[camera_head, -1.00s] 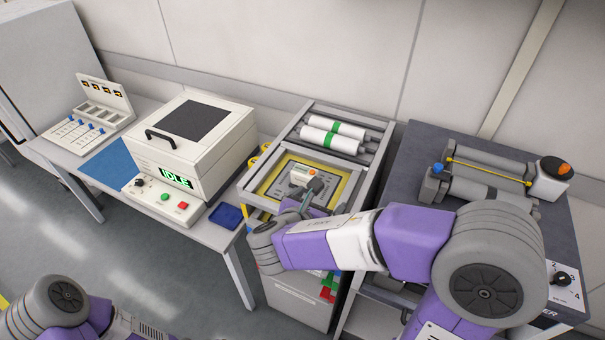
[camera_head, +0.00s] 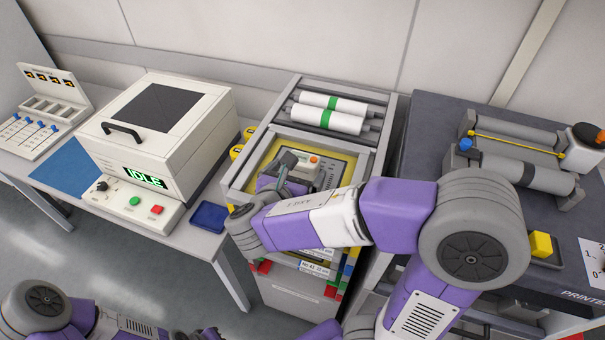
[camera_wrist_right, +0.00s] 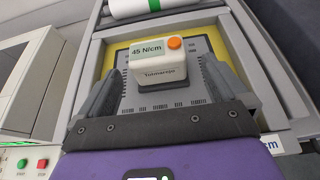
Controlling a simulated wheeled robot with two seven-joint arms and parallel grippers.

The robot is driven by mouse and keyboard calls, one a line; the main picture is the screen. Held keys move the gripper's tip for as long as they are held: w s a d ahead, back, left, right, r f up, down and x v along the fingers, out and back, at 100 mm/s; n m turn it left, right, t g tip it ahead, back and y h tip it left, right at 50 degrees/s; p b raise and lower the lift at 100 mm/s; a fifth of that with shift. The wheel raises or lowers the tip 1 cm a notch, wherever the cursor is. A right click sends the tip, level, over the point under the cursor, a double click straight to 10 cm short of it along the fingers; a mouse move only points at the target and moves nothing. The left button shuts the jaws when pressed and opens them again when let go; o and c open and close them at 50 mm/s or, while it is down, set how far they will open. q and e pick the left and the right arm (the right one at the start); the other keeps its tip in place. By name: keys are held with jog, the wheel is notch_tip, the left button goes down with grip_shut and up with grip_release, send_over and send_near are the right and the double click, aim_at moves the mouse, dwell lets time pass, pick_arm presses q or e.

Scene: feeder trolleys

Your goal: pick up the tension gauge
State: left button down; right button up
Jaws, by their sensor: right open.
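The tension gauge (camera_head: 311,162) is a small white box with an orange button, standing on the yellow-edged panel in the top of the middle trolley. In the right wrist view the gauge (camera_wrist_right: 167,68) shows a greenish display reading 45 N/cm. My right gripper (camera_wrist_right: 178,78) is open, with one dark finger on each side of the gauge and gaps between. In the head view the right gripper (camera_head: 292,170) is over the panel at the gauge, partly covering it. The left arm shows at the lower left; its gripper is not clearly visible.
White rollers with green bands (camera_head: 329,112) lie behind the panel (camera_head: 262,160). The trolley's grey frame (camera_head: 384,135) surrounds it. To the left stands a white machine reading IDLE (camera_head: 160,140) and a blue tray (camera_head: 209,216). To the right is a dark bench with a roller device (camera_head: 520,165).

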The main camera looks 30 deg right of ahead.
aim_at(306, 161)
jog(key=shift+w+d+f, duration=0.25)
jog(key=shift+d+f, duration=0.05)
jog(key=shift+f, duration=0.2)
jog(key=b+x, duration=0.2)
jog(key=x, duration=0.4)
jog(key=shift+w+d+b, duration=0.15)
jog(key=shift+w+b, duration=0.15)
jog(key=shift+w, duration=0.1)
jog(key=c, duration=1.4)
